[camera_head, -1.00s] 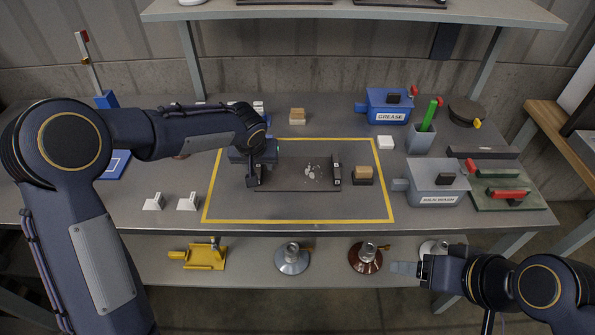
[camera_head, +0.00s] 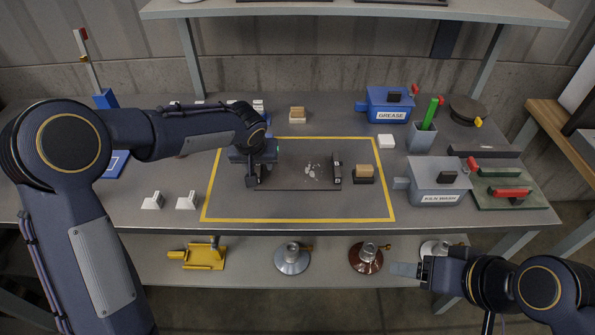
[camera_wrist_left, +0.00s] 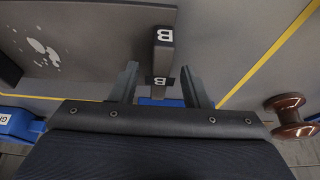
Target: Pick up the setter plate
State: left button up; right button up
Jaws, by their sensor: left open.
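The setter plate (camera_head: 295,180) is a dark flat plate with pale worn patches, lying inside the yellow outline on the bench. It has a dark upright block at each end; the right one (camera_head: 336,171) is clear in the head view. My left gripper (camera_head: 259,172) is over the plate's left end and hides part of it. In the left wrist view, the open fingers (camera_wrist_left: 163,88) stand on either side of an end block marked B (camera_wrist_left: 163,55), with gaps visible. My right gripper (camera_head: 405,269) is low at the front right, away from the plate; its jaw opening is unclear.
A tan-topped block (camera_head: 363,173) stands close to the plate's right end. A grey kiln wash box (camera_head: 438,182) and a blue grease box (camera_head: 390,103) stand to the right. Two small white pieces (camera_head: 186,201) are left of the yellow outline (camera_head: 300,220). The plate's front is clear.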

pick_arm(q)
jog(key=shift+c, duration=0.4)
grip_shut()
jog(key=shift+r, duration=0.1)
jog(key=shift+r+p, duration=0.4)
jog(key=shift+p, duration=0.25)
notch_tip(320, 180, up, 3)
jog(key=shift+w+f, duration=0.1)
jog(key=shift+f, duration=0.1)
jog(key=s+d+r+b, duration=0.1)
jog(key=s+d+r, duration=0.1)
jog(key=s+r, duration=0.8)
jog(key=s, duration=0.4)
jog(key=shift+d, duration=0.25)
